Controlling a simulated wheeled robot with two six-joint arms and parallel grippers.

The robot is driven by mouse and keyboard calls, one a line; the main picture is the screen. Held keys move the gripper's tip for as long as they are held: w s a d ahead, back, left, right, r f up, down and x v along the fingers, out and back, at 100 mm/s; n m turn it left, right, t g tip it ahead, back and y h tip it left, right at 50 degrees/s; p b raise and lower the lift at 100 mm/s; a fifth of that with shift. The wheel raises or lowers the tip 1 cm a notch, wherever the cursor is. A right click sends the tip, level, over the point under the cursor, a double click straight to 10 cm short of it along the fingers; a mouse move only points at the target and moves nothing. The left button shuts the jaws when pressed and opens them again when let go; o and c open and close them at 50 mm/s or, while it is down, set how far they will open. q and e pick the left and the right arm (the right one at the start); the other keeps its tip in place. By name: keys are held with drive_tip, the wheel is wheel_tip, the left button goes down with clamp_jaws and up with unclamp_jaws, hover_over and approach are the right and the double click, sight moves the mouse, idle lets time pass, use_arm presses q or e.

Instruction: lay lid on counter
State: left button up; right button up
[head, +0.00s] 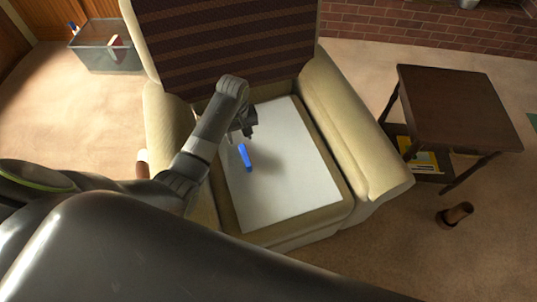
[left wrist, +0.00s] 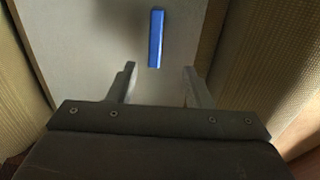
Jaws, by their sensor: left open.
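A small blue bar-shaped object (head: 245,157) lies on a flat white panel (head: 290,180) that covers the seat of a cream armchair. In the left wrist view the blue object (left wrist: 156,38) lies ahead of the fingertips, roughly centred between them. My left gripper (head: 241,134) is over the panel close to the blue object; in the left wrist view (left wrist: 158,78) its two fingers are apart with nothing between them. I see nothing that is clearly a lid or a counter. My right gripper is not in view.
The armchair's padded arms (head: 350,125) rise on both sides of the panel, with its striped back (head: 225,45) behind. A dark side table (head: 460,105) stands at right, a brown object (head: 455,214) on the floor near it. A clear bin (head: 95,55) stands at back left.

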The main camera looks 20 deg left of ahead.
use_arm(q)
drive_tip(key=b, duration=0.1)
hover_over(245, 155)
drive_tip(key=f, duration=0.5)
drive_tip(key=shift+a+f, duration=0.2)
drive_tip(key=shift+f, duration=0.15)
drive_tip(key=shift+s+f, duration=0.1)
drive_tip(key=shift+f, duration=0.7)
drive_tip(key=f, duration=0.1)
drive_tip(key=f+b, duration=0.1)
drive_tip(key=f, duration=0.2)
drive_tip(key=shift+d+f+b, duration=0.2)
drive_tip(key=shift+d+b, duration=0.05)
drive_tip(key=shift+b, duration=0.15)
drive_tip(key=shift+f, duration=0.2)
drive_tip(key=shift+c, duration=1.6)
clamp_jaws()
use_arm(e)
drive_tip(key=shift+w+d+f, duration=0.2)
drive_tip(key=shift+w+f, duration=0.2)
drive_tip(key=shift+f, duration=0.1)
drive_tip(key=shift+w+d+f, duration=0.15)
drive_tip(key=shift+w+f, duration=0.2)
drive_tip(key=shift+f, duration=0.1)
